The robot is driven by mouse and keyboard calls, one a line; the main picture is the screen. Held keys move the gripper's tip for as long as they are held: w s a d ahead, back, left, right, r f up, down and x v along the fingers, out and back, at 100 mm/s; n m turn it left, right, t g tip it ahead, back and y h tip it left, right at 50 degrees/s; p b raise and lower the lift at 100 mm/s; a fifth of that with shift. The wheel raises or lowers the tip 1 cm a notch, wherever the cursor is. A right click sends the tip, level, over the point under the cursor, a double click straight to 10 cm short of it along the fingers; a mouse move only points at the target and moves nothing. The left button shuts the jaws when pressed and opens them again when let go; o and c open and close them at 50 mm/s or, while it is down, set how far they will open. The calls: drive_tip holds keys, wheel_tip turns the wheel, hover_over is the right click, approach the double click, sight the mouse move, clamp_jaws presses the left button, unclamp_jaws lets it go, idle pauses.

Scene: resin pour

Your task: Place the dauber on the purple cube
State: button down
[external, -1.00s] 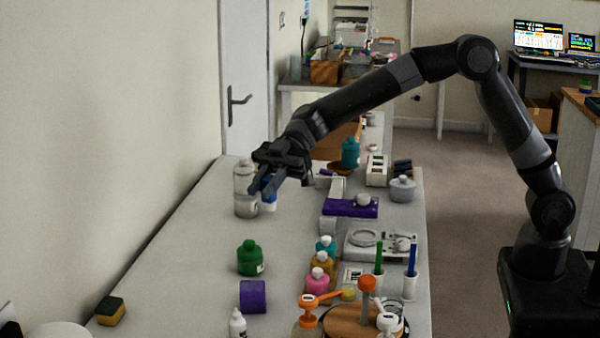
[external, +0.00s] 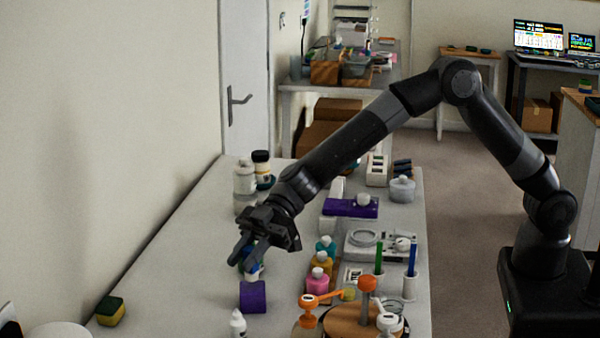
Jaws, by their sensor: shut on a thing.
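The purple cube (external: 252,297) stands on the bench near the front, left of the small bottles. My gripper (external: 248,256) is just beyond it, pointing down and forward, its fingers shut on a small blue-and-white thing (external: 255,271), which looks like the dauber. The fingers hide much of it. The held thing appears close to the cube's far side, but I cannot tell its height above the bench. The cube's top is bare.
A white dropper bottle (external: 238,323) stands in front of the cube. Teal, amber and pink (external: 317,282) bottles stand to the right. A sponge (external: 111,311) lies at left. The green bottle is mostly hidden behind my gripper. Bench is clear between sponge and cube.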

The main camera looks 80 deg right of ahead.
drive_tip(key=shift+f, duration=0.8)
drive_tip(key=shift+f, duration=0.15)
drive_tip(key=c, duration=1.3)
unclamp_jaws()
drive_tip(key=shift+o, duration=0.2)
drive_tip(key=shift+r, duration=0.25)
drive_tip(key=v, duration=1.2)
